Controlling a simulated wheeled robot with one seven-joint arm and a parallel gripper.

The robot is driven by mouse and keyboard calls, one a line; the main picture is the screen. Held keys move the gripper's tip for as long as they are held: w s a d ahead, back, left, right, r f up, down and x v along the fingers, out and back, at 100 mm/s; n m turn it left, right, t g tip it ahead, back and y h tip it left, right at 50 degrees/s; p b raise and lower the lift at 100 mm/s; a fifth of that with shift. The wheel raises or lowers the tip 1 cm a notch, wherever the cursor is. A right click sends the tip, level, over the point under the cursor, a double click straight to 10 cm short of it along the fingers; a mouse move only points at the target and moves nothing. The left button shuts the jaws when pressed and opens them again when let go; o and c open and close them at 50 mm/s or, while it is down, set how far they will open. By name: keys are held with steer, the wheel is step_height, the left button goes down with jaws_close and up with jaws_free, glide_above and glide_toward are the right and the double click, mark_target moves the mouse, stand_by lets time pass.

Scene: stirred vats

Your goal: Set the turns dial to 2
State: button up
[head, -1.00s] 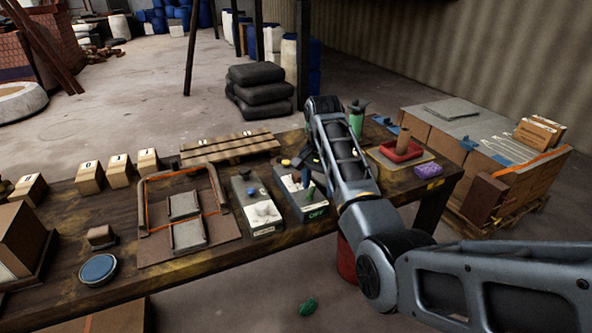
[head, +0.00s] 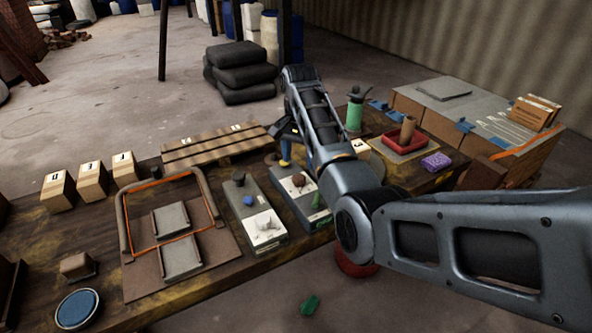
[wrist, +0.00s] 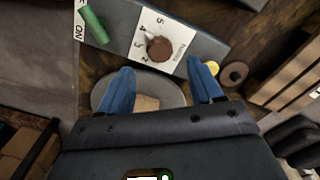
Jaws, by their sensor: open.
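The turns dial is a brown round knob (wrist: 160,48) on a white number plate (wrist: 146,28) in the wrist view. The numbers 5, 4, 3 and 2 show around it; its pointer setting is too small to read. In the head view the knob (head: 298,180) sits on a grey box beside a green lever (head: 316,198). My gripper (wrist: 163,76) is open, with blue fingers spread either side of the knob's line in the wrist view. The knob appears just beyond the fingertips, apart from them. In the head view my arm partly hides the gripper (head: 284,142).
A second grey box (head: 255,210) with a black and a blue knob stands left of the dial's box. A slatted wooden rack (head: 215,146) lies behind.

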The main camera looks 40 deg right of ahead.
mark_target(299, 177)
steer(key=shift+f, duration=3.15)
steer(key=c, duration=1.1)
steer(key=shift+o, duration=0.2)
